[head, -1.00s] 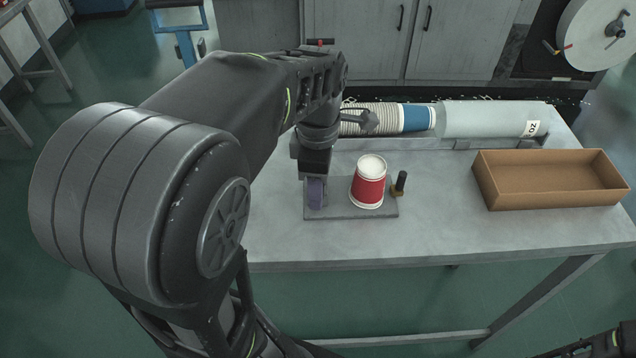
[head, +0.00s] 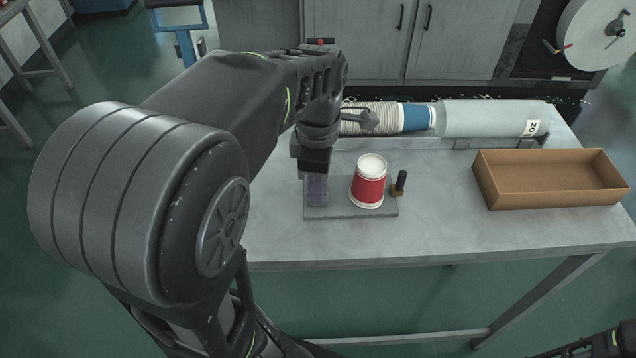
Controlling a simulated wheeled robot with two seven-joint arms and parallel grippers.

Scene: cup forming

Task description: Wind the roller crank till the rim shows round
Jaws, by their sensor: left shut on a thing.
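A red paper cup (head: 368,185) with a white rim stands upright on a flat grey base plate (head: 345,212) on the bench. A small black post with a brass foot (head: 400,184) stands just right of the cup. My left gripper (head: 316,174) reaches down over the left end of the plate, left of the cup and apart from it. It is shut on the crank, at a purple-grey piece (head: 317,193) under it. The gripper and arm hide most of the crank.
Behind the plate lie a row of nested cups (head: 372,121), a blue-wrapped part (head: 417,118) and a pale tube (head: 485,119) in a holder. An open cardboard box (head: 549,203) sits at right. The bench (head: 440,228) is clear between plate and box.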

